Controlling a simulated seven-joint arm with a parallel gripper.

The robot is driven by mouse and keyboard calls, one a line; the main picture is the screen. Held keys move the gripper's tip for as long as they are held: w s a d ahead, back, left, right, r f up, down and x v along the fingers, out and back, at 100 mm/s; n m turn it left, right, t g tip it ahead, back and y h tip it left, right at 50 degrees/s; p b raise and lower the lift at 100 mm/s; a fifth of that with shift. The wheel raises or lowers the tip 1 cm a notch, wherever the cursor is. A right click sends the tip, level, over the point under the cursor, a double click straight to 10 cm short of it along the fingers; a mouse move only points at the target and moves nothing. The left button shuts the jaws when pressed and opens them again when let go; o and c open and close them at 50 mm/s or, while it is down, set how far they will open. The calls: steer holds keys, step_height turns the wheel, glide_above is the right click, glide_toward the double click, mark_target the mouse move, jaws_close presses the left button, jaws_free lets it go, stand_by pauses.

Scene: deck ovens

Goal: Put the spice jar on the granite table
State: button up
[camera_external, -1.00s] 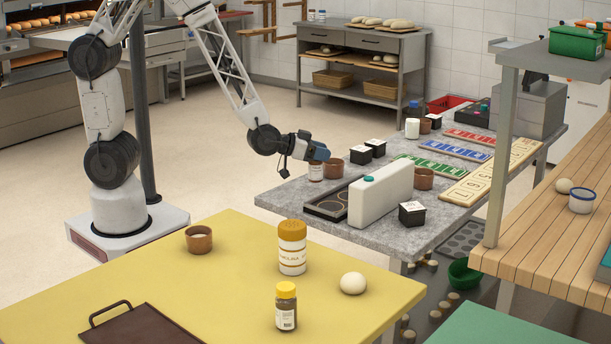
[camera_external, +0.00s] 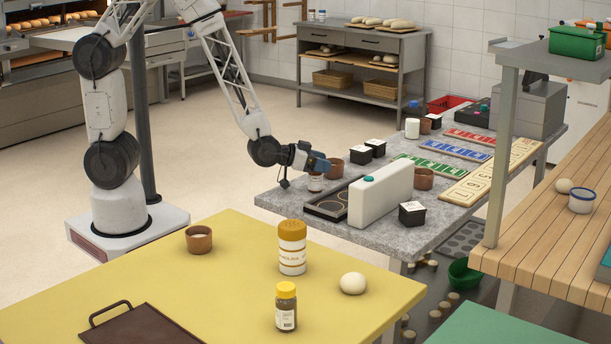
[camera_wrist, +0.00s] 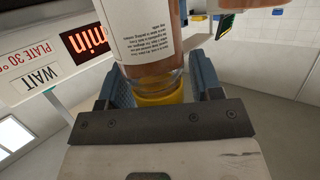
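In the wrist view the jar has a white label (camera_wrist: 146,28), brown contents and a yellow lid (camera_wrist: 160,97). My gripper (camera_wrist: 163,88) is shut on the lid, a finger on each side. The jar is low over the granite top; whether its base touches is not clear. A similar yellow-capped jar (camera_external: 286,306) stands on the yellow table, beside a larger orange-capped container (camera_external: 292,248).
Black boxes (camera_external: 375,148), another cup (camera_external: 423,179) and coloured boards (camera_external: 430,166) crowd the table further right.

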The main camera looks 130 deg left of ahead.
steer(key=shift+o, duration=0.4)
steer(key=shift+d+r, duration=0.1)
steer(key=shift+r, duration=0.1)
steer(key=v, duration=1.2)
stand_by(1.0)
steer(key=w+d+r+m+h, duration=0.1)
steer(key=d+r+m+h, duration=0.3)
steer(key=d, duration=0.6)
steer(key=w+d+r+m+h, duration=0.15)
steer(key=d+r+h, duration=0.4)
steer(key=d, duration=0.55)
steer(key=s+d+r+m+g+h, duration=0.1)
steer(key=s+d+r+m+g, duration=0.1)
steer(key=s, duration=0.6)
steer(key=s+d+r+m+g+h, duration=0.1)
steer(key=s+d+r+m+g, duration=0.2)
steer(key=s+d+r, duration=0.4)
steer(key=s+d+g, duration=0.1)
steer(key=d, duration=0.1)
steer(key=shift+s+d, duration=0.25)
